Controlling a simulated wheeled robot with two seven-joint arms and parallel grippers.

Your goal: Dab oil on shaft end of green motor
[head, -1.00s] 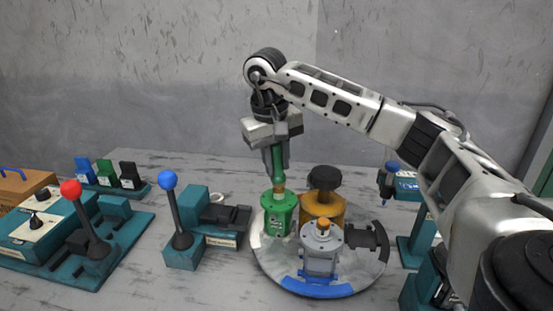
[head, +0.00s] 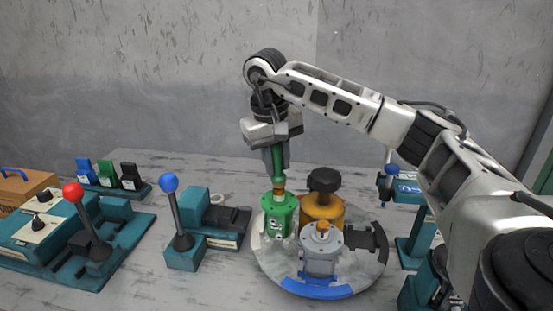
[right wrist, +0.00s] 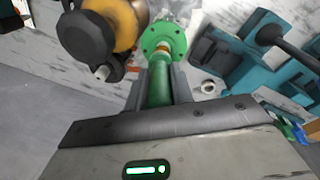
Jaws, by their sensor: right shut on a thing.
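The green motor (head: 279,214) stands upright on the round turntable (head: 272,262) in the head view. Its flanged top (right wrist: 163,40) shows in the right wrist view. My right gripper (head: 276,158) points down above it, shut on a green oil applicator (head: 278,172) with an orange-brown lower part. The applicator also shows between the fingers in the right wrist view (right wrist: 160,84). Its lower tip meets the top of the green motor at the shaft end; the exact contact is hidden. My left gripper is not in view.
An orange motor with a black top (head: 322,208) and a grey motor (head: 320,250) share the turntable, close to the green one. A blue-knobbed lever (head: 175,215) stands left, a red-knobbed lever (head: 85,215) farther left. Bare tabletop lies at the front left.

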